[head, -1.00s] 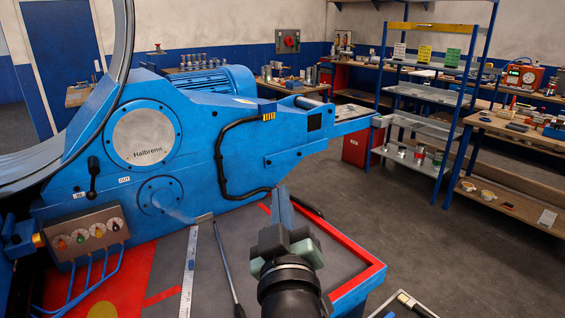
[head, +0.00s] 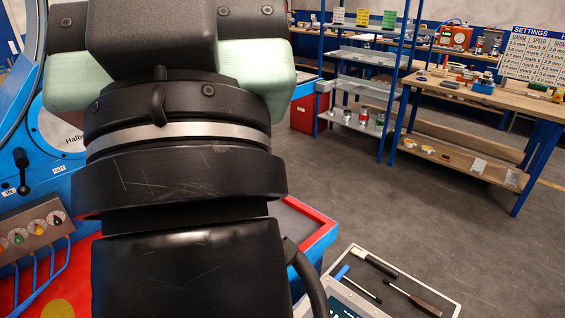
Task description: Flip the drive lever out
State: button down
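The drive lever (head: 21,170) is a short black handle with a round knob on the blue machine at the left edge of the head view. It stands close to upright, knob up. A small IN label (head: 9,192) is at its lower left and an OUT label (head: 58,169) at its right. My gripper (head: 160,50) fills the upper left of the view, close to the camera and to the right of the lever in the picture. Its fingers are not visible, so its opening cannot be told. It hides most of the machine.
A control box (head: 32,238) with coloured knobs and blue cables sits below the lever. A tray (head: 395,280) with hand tools is at lower right. Shelving (head: 360,90) and a wooden workbench (head: 500,105) stand behind. The floor between is open.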

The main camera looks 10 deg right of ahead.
aim_at(22, 161)
jog(key=i+j, duration=0.2)
jog(key=j, duration=0.15)
jog(key=i+j, duration=0.2)
jog(key=j, duration=0.15)
jog(key=i+j, duration=0.2)
jog(key=j, duration=0.2)
jog(key=i+j, duration=0.25)
jog(key=j+z, duration=0.05)
jog(key=j, duration=0.05)
